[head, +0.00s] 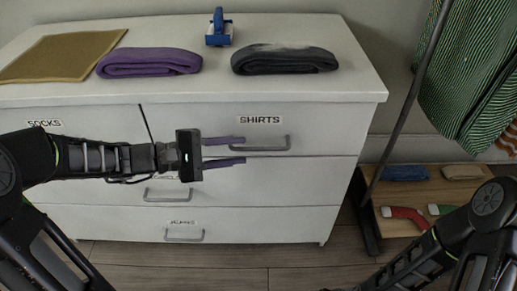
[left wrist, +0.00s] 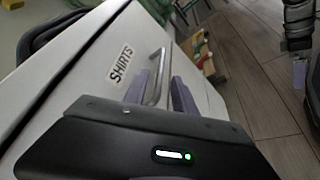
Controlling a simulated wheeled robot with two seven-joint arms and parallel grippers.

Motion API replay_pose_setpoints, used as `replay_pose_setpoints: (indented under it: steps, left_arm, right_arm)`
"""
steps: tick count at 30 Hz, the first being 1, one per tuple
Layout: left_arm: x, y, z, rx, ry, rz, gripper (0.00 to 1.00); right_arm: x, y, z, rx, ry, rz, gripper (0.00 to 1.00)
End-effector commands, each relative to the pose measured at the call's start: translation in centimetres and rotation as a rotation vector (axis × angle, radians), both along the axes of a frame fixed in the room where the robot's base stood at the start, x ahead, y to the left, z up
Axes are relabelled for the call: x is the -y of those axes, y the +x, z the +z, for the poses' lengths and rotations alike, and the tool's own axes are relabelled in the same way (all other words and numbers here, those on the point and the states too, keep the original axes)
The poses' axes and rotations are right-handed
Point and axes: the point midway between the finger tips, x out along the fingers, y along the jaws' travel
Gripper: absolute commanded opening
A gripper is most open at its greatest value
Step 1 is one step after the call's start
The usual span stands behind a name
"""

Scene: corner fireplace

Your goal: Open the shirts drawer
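The shirts drawer (head: 330,125) is the top right drawer of a white dresser. Its front looks flush with the dresser. It bears a SHIRTS label (head: 259,120) and a grey bar handle (head: 262,146). My left gripper (head: 242,151) is in front of this drawer, with its two purple fingers apart and pointing right at the handle's left end. In the left wrist view the handle (left wrist: 157,75) shows between the spread fingers (left wrist: 160,95); I cannot tell whether they touch it.
On the dresser top (head: 220,80) lie a tan cloth (head: 62,56), folded purple cloth (head: 149,62), folded dark cloth (head: 284,60) and a blue object (head: 219,30). A rack with a green striped garment (head: 470,75) and a low wooden shelf (head: 425,190) stand right. Wooden floor is clear in front.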

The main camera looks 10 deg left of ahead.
Motion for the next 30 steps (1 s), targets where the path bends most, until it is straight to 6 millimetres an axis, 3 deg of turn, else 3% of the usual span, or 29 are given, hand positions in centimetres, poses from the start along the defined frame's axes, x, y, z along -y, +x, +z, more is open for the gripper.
replay_pose_setpoints:
  steps: [12, 22, 30]
  left_arm:
    - [4.7, 3.0, -1.4, 0.000, 0.000, -0.002, 0.32]
    - [5.0, 3.3, -1.3, -0.001, 0.001, -0.001, 0.32]
    - [5.0, 3.3, -1.3, -0.001, 0.001, -0.001, 0.10]
  right_arm:
    - [0.0, 0.3, -1.9, 0.009, -0.002, -0.004, 1.00]
    - [0.0, 0.3, -1.9, 0.009, -0.002, -0.004, 1.00]
    - [0.0, 0.3, -1.9, 0.009, -0.002, -0.004, 1.00]
